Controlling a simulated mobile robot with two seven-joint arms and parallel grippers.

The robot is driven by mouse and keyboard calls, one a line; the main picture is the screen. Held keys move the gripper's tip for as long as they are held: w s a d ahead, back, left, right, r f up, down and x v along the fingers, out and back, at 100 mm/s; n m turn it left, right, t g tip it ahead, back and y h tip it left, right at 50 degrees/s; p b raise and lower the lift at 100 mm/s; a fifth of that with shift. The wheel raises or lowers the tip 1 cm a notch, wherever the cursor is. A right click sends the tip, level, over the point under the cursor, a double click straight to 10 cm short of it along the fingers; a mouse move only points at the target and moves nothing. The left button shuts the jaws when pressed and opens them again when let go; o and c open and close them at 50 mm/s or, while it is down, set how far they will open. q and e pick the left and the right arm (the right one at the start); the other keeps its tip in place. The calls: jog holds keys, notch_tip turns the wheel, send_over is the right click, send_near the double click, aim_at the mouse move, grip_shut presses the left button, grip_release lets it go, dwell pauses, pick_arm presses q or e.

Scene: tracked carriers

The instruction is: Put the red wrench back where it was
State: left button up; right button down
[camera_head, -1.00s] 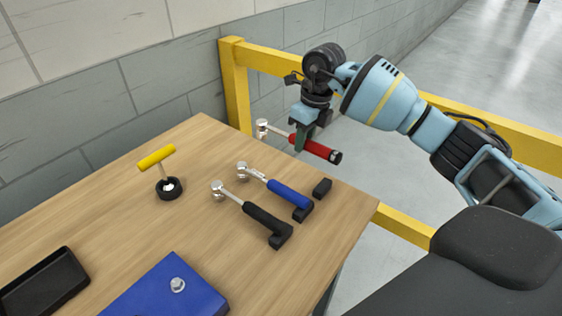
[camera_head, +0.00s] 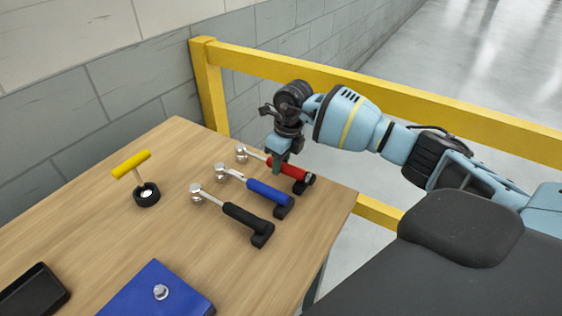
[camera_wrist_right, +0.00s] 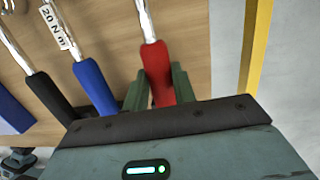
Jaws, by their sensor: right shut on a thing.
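The red wrench (camera_head: 290,169) has a red handle and a silver shaft and head. My right gripper (camera_head: 279,164) is shut on its handle, and the fingers flank the red handle (camera_wrist_right: 158,72) in the right wrist view. The wrench lies at the table's far right edge, roughly parallel to the blue wrench (camera_head: 265,190) and the black wrench (camera_head: 245,217). Its handle end is at a small black block (camera_head: 304,186). I cannot tell whether it rests on the block or is just above it. My left gripper is out of view.
The wooden table (camera_head: 190,260) also carries a yellow-handled tool in a black ring (camera_head: 147,196), a blue box (camera_head: 170,293) with a bolt on top, and a black tray (camera_head: 32,291). A yellow rail (camera_head: 400,90) runs behind my right arm.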

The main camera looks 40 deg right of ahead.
jog(key=c, duration=1.1)
grip_release()
jog(key=shift+c, duration=0.2)
jog(key=shift+f, duration=0.1)
jog(key=shift+r, duration=0.45)
notch_tip(320, 180, up, 11)
jog(key=s+d, duration=0.1)
jog(key=shift+d+r, duration=0.15)
jog(key=shift+r, duration=0.05)
jog(key=shift+s, duration=0.1)
